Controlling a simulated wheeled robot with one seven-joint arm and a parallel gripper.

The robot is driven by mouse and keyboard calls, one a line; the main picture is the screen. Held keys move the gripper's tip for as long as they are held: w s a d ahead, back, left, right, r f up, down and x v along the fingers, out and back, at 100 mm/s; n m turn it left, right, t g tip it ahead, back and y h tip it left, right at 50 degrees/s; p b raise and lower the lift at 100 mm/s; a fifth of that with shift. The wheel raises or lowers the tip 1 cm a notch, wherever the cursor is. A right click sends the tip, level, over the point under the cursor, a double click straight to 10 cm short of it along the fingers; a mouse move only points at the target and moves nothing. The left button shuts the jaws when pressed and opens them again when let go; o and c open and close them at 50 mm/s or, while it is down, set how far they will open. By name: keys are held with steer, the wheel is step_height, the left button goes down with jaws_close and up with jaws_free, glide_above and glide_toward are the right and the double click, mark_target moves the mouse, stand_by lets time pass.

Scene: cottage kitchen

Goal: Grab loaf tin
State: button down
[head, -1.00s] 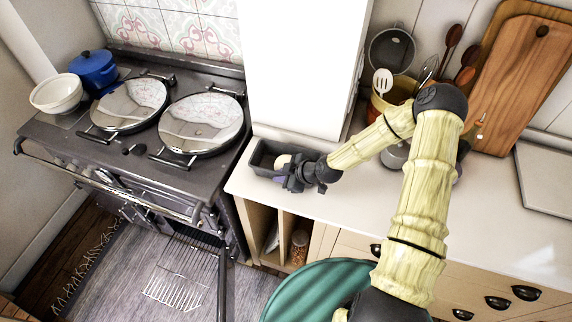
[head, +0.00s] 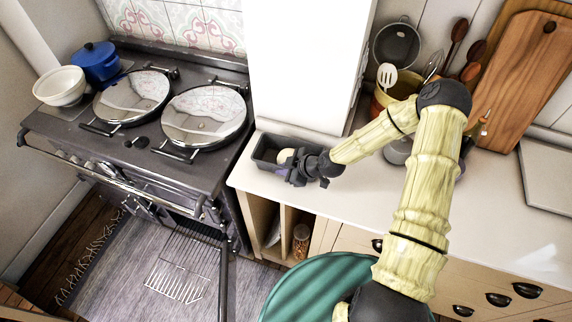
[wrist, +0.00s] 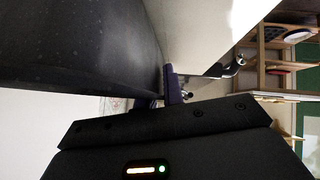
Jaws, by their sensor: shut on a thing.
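The loaf tin (head: 262,148) is a dark grey rectangular tin on the pale worktop, close to the cooker side, seen in the head view. A small pale rounded thing (head: 286,154) shows inside it. My gripper (head: 290,168) is at the tin's near right side, shut on its wall. My arm comes in from the right and hides that end of the tin. In the wrist view, the tin's dark wall (wrist: 80,45) fills the upper left, and a purple finger pad (wrist: 173,85) lies against its edge. I cannot see clear space under the tin.
A tall white block (head: 305,65) stands right behind the tin. The dark cooker (head: 135,150) with two round lids is to the left. The worktop front is clear.

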steer(key=shift+r, duration=0.1)
step_height(320, 180, up, 10)
steer(key=b, duration=0.2)
steer(key=shift+b, duration=0.35)
steer(key=shift+a, duration=0.1)
stand_by(0.5)
